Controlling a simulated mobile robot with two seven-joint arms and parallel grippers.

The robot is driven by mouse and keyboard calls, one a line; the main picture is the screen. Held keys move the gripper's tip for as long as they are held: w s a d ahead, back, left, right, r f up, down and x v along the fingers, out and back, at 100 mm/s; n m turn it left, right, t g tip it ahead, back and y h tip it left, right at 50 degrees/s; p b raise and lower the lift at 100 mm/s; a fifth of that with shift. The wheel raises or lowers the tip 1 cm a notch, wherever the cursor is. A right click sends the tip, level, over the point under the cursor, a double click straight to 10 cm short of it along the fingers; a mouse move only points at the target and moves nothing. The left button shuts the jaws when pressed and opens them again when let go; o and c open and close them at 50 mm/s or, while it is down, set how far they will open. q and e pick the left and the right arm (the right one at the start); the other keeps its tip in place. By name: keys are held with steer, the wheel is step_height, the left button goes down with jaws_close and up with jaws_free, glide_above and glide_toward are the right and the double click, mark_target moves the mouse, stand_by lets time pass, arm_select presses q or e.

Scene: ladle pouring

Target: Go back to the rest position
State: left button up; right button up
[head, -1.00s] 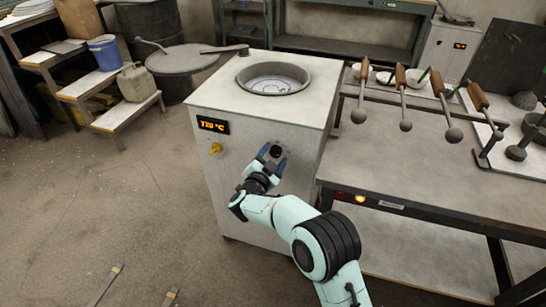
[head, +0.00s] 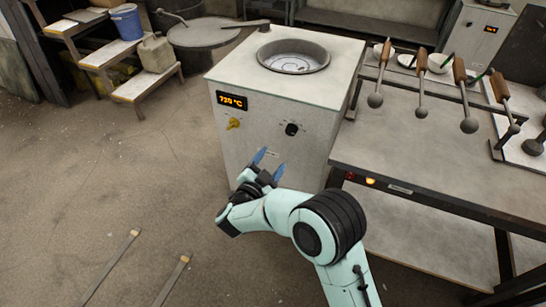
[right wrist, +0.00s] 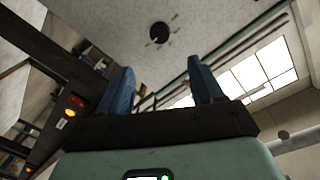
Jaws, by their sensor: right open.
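My right gripper (head: 268,165) is open and empty in the head view, in front of the furnace's front face and below its black knob (head: 291,129). Its two blue fingers stand apart and also show in the right wrist view (right wrist: 160,92), with nothing between them. The furnace (head: 262,145) is a pale box with a round crucible opening (head: 293,57) on top. Its display (head: 232,100) reads about 720 °C, with a yellow knob (head: 234,123) below it. My left gripper is in neither view.
A table (head: 440,165) stands to the right, with ladles (head: 420,85) leaning on a rack. Stepped shelves (head: 130,88) with a blue bucket (head: 127,22) and a round lidded drum (head: 205,34) are at the back left. Two flat strips (head: 112,265) lie on the floor.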

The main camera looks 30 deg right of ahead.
steer(key=shift+f, duration=0.1)
stand_by(0.3)
